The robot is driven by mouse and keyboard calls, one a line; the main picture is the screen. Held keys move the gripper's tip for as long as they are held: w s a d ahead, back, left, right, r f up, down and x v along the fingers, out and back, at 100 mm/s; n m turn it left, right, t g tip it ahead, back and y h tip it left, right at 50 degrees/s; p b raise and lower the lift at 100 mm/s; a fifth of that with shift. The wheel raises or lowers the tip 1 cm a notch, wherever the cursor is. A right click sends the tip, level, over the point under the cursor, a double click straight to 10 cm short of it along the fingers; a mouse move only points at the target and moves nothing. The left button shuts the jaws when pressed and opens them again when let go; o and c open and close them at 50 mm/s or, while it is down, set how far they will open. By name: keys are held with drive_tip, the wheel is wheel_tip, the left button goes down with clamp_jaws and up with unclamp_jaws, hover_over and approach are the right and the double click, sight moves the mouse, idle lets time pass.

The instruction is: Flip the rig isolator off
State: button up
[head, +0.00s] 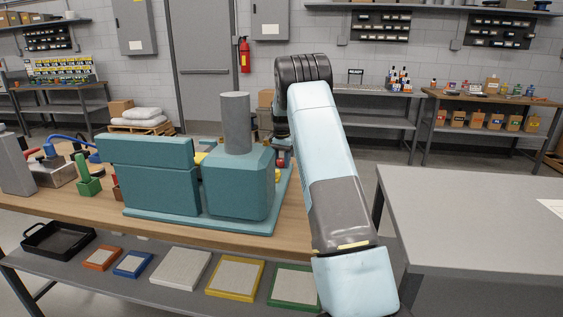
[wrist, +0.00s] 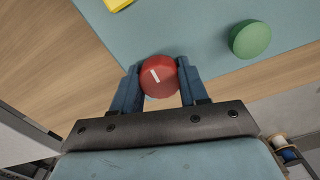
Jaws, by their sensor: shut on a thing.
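The rig isolator is a round red knob with a white pointer mark (wrist: 158,77), on the rig's teal base plate. In the wrist view my gripper (wrist: 160,86) has its two blue fingers on either side of the red knob, shut on it. The white mark is tilted, running from upper left to lower right. In the head view a bit of red, likely the knob, shows beside my arm (head: 281,163), behind the teal rig (head: 238,185); my gripper's fingers are hidden there.
A green round button (wrist: 250,39) is on the plate to the right of the knob. A yellow part (wrist: 117,3) is at the top edge of the wrist view. The rig stands on a wooden bench (head: 60,205). A grey table (head: 470,220) is at the right.

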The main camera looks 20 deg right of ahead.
sight(281, 159)
drive_tip(key=shift+n, duration=0.4)
drive_tip(key=o, duration=1.1)
drive_tip(key=shift+c, duration=0.2)
wheel_tip(281, 159, up, 14)
drive_tip(key=shift+f, duration=0.15)
